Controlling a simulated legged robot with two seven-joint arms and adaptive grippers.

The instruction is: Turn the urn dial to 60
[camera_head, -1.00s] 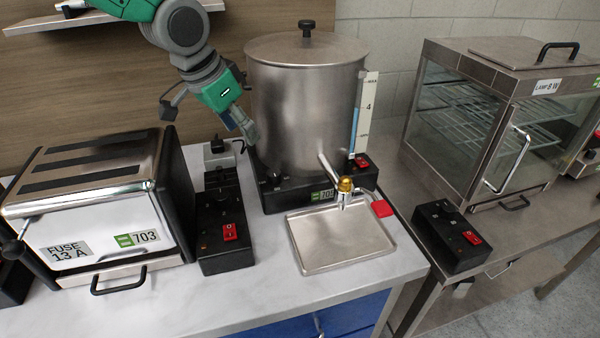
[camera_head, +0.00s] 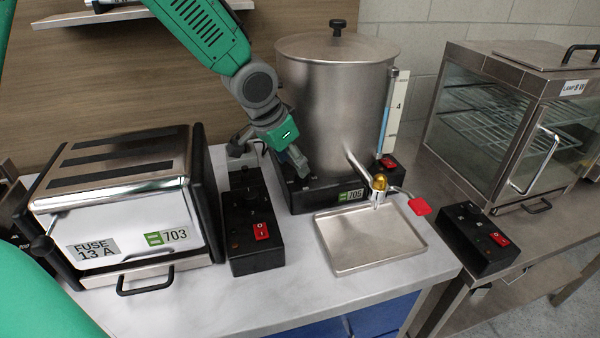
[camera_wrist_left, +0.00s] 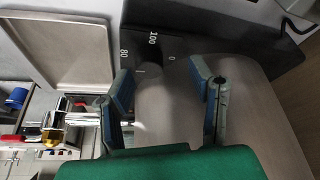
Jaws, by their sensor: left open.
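The urn (camera_head: 335,100) is a large steel pot on a black base (camera_head: 318,196) labelled 705. In the left wrist view its dial (camera_wrist_left: 150,70) is a dark knob on the black base, with 80, 100 and 0 printed around it. Its pointer's setting cannot be read. My left gripper (camera_head: 297,162) is beside the urn's lower left, close above the base, and hides the dial from the head view. In the wrist view the open fingers (camera_wrist_left: 168,98) are spread on either side of the dial's line, with nothing held. My right gripper is not in view.
A toaster (camera_head: 125,190) labelled 703 stands at left. A black switch box (camera_head: 252,225) lies between it and the urn. A brass-topped tap (camera_head: 379,184) projects over a steel drip tray (camera_head: 345,268). A glass cabinet (camera_head: 480,110) stands at right. The front counter strip is clear.

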